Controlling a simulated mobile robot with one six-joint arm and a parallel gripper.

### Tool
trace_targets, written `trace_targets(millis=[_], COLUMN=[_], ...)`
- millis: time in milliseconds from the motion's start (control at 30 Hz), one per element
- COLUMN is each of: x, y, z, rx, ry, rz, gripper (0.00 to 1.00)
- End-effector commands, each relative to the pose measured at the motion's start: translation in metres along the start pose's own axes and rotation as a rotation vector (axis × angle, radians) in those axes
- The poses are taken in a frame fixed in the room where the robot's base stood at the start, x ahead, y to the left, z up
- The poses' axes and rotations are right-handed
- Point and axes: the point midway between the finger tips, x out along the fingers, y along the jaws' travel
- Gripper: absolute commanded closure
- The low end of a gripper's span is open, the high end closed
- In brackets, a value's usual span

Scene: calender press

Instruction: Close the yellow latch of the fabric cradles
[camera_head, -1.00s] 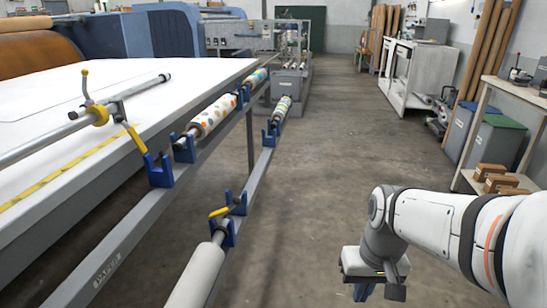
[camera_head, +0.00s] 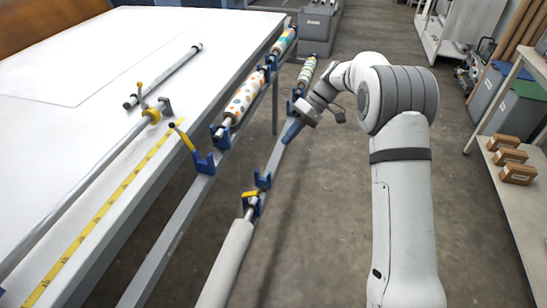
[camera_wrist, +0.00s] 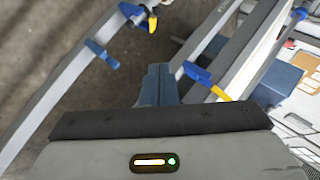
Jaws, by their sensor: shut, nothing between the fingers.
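My gripper (camera_head: 290,132) has blue fingers, shut and empty, above the lower grey rail beyond its front roll. Its fingertips also show in the wrist view (camera_wrist: 159,72). On the upper rail, a blue cradle (camera_head: 205,164) has a yellow latch (camera_head: 183,138) tilted up and to the left, with a dark tip. On the lower rail, a blue cradle (camera_head: 257,208) with a small yellow latch (camera_head: 250,195) stands at the end of a white roll (camera_head: 226,262); its exact state is unclear. Yellow parts with blue cradles also show in the wrist view, at upper middle (camera_wrist: 152,20) and right (camera_wrist: 220,93).
A white table (camera_head: 70,110) with a yellow tape measure (camera_head: 90,200) and metal bars fills the left. Patterned fabric rolls (camera_head: 240,95) lie on both rails farther back. A shelf with cardboard boxes (camera_head: 510,155) stands right. Open floor lies between.

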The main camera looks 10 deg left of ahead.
Motion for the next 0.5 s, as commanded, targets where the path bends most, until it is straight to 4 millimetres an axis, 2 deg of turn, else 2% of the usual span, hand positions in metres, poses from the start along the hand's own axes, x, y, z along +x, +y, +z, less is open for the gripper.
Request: trace_targets(millis=[167, 500], x=[0.018, 0.090], y=[0.000, -0.001], z=[-0.001, -0.001], rx=[-0.005, -0.002], ry=[-0.002, -0.003], rz=[-0.006, -0.006], gripper=[1.00, 1.00])
